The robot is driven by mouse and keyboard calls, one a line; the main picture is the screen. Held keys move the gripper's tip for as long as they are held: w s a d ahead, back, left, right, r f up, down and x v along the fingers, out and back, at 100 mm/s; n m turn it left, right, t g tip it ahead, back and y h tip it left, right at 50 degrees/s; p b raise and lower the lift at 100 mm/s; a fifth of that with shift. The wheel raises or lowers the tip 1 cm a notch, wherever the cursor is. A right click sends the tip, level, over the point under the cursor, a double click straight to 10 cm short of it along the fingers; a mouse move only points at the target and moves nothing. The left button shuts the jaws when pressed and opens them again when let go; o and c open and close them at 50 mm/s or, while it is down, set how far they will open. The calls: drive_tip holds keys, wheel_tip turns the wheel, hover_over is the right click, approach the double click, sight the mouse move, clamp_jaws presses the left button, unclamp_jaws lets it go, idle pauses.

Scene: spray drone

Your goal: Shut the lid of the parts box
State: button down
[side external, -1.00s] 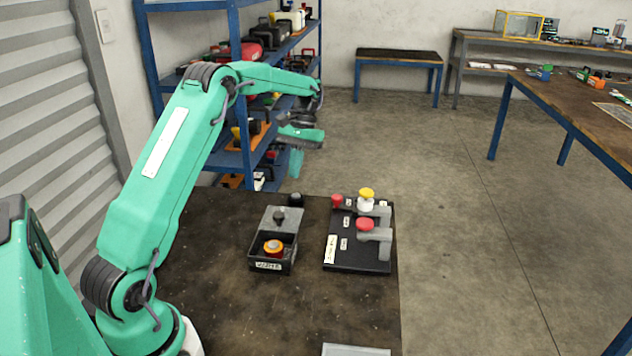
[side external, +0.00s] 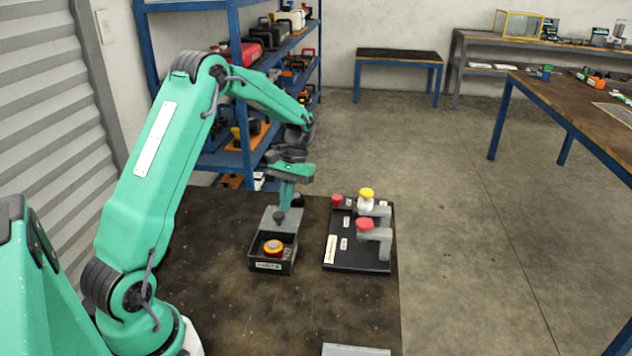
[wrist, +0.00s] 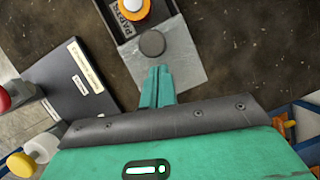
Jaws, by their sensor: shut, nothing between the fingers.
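The parts box (side external: 272,266) is a small black open box on the dark table, with a label on its front. Its grey lid (side external: 268,219) lies toward the back, leaving the front part open with an orange and white part (side external: 273,247) showing inside. A dark round knob (side external: 279,216) stands on the lid. In the wrist view the lid (wrist: 190,60) and knob (wrist: 152,43) are just beyond my fingertips. My gripper (side external: 286,201) is shut and empty, pointing down on the far side of the knob. I cannot tell whether it touches the knob or lid.
A black board (side external: 357,262) with red and yellow knobs and grey brackets sits right of the box. A dark round thing (side external: 298,201) is partly hidden behind my gripper. A grey plate (side external: 356,351) lies at the table's near edge. The table in front of the box is clear.

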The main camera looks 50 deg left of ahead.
sight(283, 216)
drive_tip(key=shift+s+d, duration=0.2)
drive_tip(key=shift+s, duration=0.05)
idle(0.3)
drive_tip(key=shift+s+d, duration=2.3)
drive_tip(key=shift+s, duration=0.05)
drive_tip(key=shift+w+a, duration=0.1)
drive_tip(key=shift+w, duration=0.05)
drive_tip(key=shift+w+a, duration=0.35)
drive_tip(key=shift+w, duration=0.2)
drive_tip(key=shift+w+a, duration=0.3)
drive_tip(key=shift+w, duration=0.2)
drive_tip(key=a+v, duration=0.1)
drive_tip(key=v, duration=0.9)
drive_tip(key=shift+w, duration=0.4)
drive_tip(key=shift+a, duration=0.15)
